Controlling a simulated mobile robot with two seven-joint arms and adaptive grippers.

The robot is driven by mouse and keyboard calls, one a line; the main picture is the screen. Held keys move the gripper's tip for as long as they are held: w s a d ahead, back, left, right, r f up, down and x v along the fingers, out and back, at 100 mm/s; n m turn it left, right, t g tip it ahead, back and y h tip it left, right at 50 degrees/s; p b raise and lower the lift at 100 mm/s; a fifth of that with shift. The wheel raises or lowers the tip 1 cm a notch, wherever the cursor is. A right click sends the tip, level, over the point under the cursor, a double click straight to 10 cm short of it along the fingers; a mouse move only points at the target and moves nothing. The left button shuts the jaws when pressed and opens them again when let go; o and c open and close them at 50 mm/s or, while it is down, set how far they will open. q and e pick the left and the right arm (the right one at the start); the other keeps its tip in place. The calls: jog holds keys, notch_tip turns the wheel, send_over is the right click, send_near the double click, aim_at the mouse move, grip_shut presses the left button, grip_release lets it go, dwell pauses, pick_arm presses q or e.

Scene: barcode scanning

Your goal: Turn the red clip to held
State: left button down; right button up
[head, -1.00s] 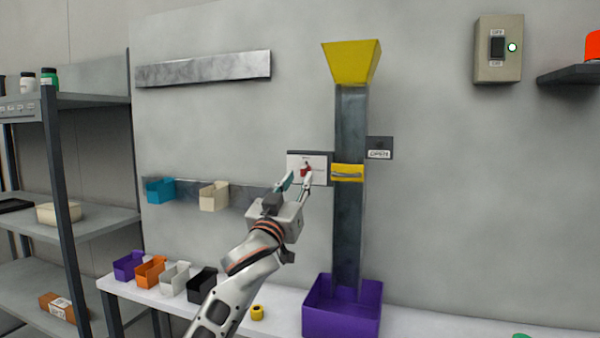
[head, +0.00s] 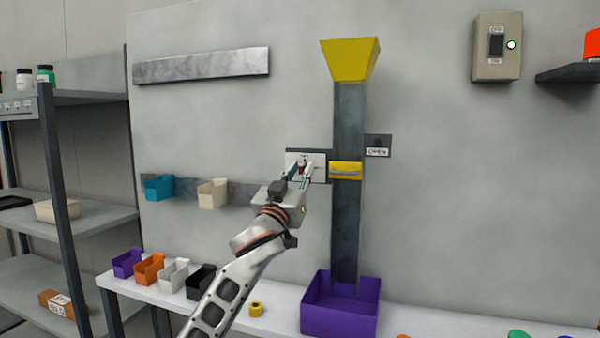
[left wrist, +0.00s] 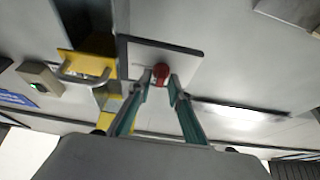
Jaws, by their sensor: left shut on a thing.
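The red clip (left wrist: 160,71) sits on a white plate (left wrist: 185,62) fixed to the wall, just left of the chute in the head view. The clip also shows small between the fingertips in the head view (head: 303,163). My left gripper (left wrist: 162,88) has its two fingertips at either side of the clip and is shut on it. In the head view my left gripper (head: 302,172) reaches up to the plate and hides part of it. Any lettering on the plate is too small to read. My right gripper is not in view.
The grey chute (head: 347,225) with a yellow funnel (head: 350,60) and yellow handle (head: 346,171) stands right of the plate. A purple bin (head: 340,318) sits below. Wall bins (head: 159,187) hang left; a label (head: 377,152) reads OPEN.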

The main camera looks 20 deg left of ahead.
pick_arm(q)
jog(key=shift+m, duration=0.5)
jog(key=m+h, duration=0.2)
jog(key=m, duration=0.1)
jog(key=m+h, duration=0.1)
jog(key=m, duration=0.2)
jog(key=shift+a+m+g+h, duration=0.2)
jog(key=shift+m+g+h, duration=0.1)
jog(key=shift+g+h, duration=0.1)
jog(key=m+g+h, duration=0.1)
jog(key=m, duration=0.3)
jog(key=m+g+h, duration=0.1)
jog(key=m, duration=0.3)
jog(key=m+g+h, duration=0.1)
jog(key=m+g, duration=0.1)
jog(key=m, duration=0.2)
jog(key=shift+r, duration=0.2)
jog(key=shift+m+g, duration=0.6)
jog(key=shift+m, duration=0.8)
jog(key=shift+f, duration=0.1)
jog(key=c, duration=2.2)
grip_release()
jog(key=shift+o, duration=0.2)
